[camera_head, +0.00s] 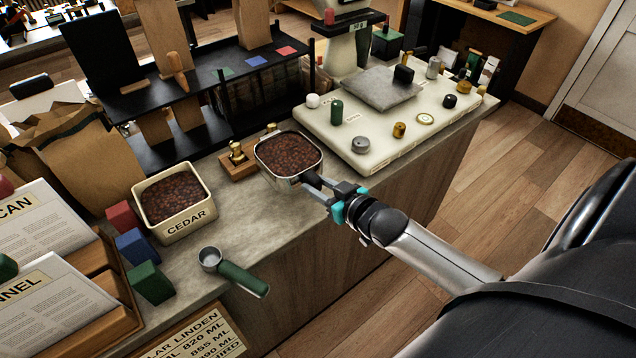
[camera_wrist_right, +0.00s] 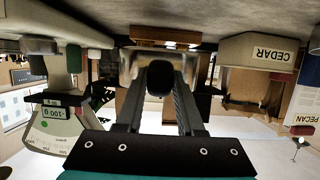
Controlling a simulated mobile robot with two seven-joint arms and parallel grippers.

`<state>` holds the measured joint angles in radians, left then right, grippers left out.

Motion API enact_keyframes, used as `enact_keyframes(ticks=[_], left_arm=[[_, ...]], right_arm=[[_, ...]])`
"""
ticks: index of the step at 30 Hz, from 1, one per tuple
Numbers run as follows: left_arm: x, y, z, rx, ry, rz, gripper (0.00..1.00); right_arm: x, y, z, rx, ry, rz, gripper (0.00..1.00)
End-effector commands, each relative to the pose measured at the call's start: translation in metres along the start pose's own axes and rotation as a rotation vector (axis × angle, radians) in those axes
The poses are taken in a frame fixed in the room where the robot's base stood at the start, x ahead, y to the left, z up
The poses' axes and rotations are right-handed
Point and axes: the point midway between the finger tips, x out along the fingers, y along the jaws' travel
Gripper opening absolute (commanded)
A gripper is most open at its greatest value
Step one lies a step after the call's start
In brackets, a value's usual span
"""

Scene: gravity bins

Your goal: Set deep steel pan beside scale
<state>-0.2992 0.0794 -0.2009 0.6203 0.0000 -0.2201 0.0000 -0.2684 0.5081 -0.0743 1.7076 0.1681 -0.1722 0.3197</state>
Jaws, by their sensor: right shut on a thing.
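The deep steel pan (camera_head: 278,181), full of brown beans, is upright over the counter's front edge, left of the scale's pale board. My right gripper (camera_head: 322,189) is shut on its dark handle, which also shows in the right wrist view (camera_wrist_right: 160,78). Whether the pan touches the counter is unclear. The scale (camera_head: 345,48) stands at the back, its column and display partly cut off at the top. It also shows at the left of the right wrist view (camera_wrist_right: 55,125). My left gripper is not in view.
A pale board (camera_head: 335,142) with a grey slab (camera_head: 375,88) and several small weights and knobs fills the right counter. A wooden block with brass pieces (camera_head: 238,168) is close left of the pan. The CEDAR bin (camera_head: 187,224) and green-handled scoop (camera_head: 240,277) are farther left.

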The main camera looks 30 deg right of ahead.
Motion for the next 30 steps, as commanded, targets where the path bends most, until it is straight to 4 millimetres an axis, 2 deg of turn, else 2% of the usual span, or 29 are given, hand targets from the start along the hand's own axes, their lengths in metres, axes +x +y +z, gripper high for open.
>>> enact_keyframes(ticks=[9, 15, 30], left_arm=[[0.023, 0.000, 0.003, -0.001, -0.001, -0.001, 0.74], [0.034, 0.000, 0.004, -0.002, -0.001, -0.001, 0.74], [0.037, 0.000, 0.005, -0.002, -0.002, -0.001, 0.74]], right_arm=[[0.012, 0.000, 0.034, 0.000, 0.000, 0.000, 0.00], [0.018, 0.000, 0.049, 0.000, 0.001, 0.000, 0.00], [0.020, 0.000, 0.056, 0.000, 0.001, 0.000, 0.00]])
